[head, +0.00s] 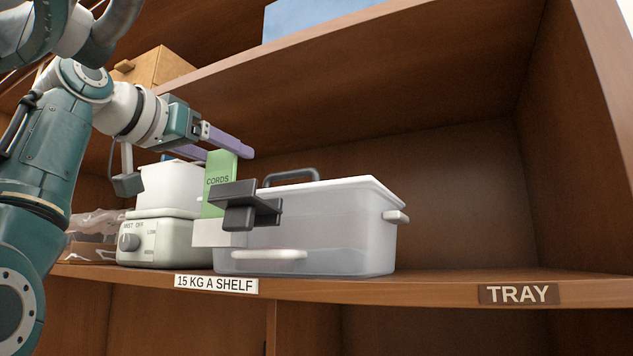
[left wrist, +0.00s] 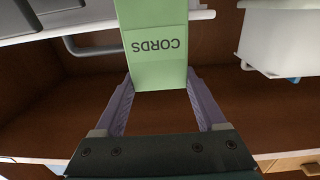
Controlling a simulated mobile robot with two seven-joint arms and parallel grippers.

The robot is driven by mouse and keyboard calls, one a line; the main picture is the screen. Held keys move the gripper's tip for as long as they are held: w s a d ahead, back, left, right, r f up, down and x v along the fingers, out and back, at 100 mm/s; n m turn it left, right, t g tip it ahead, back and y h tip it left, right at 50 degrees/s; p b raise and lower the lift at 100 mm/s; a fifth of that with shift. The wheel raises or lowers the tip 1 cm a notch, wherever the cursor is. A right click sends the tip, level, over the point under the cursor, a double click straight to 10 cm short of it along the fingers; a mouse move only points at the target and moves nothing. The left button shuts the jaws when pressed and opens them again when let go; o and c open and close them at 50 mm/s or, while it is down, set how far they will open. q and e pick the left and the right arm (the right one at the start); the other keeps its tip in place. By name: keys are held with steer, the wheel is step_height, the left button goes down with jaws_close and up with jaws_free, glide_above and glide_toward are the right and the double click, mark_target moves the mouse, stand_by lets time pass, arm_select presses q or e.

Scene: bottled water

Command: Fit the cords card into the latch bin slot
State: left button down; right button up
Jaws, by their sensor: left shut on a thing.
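The green cords card (head: 219,175) is held upright by my left gripper (head: 228,154), whose purple fingers are shut on its upper part. The card also shows in the left wrist view (left wrist: 155,62), with its lettering upside down. The latch bin (head: 335,235) is a translucent tub with a white rim and a dark latch (head: 245,205) at its front left. A pale slot holder (head: 219,234) sits below the latch. The card's lower end is at the holder's top, beside the latch; I cannot tell whether it is inside the slot.
A white cooker with a dial (head: 158,240) stands close to the bin's left. A clear bag (head: 92,235) lies farther left. The shelf (head: 440,283) is free to the right of the bin, above the TRAY label (head: 519,294). An upper shelf board (head: 330,60) hangs above.

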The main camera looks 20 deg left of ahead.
arm_select(q)
steer(key=shift+f+b, duration=0.9)
steer(key=shift+f, duration=0.2)
arm_select(e)
steer(key=shift+f, duration=1)
arm_select(q)
jaws_free()
arm_select(e)
steer(key=shift+d, duration=0.1)
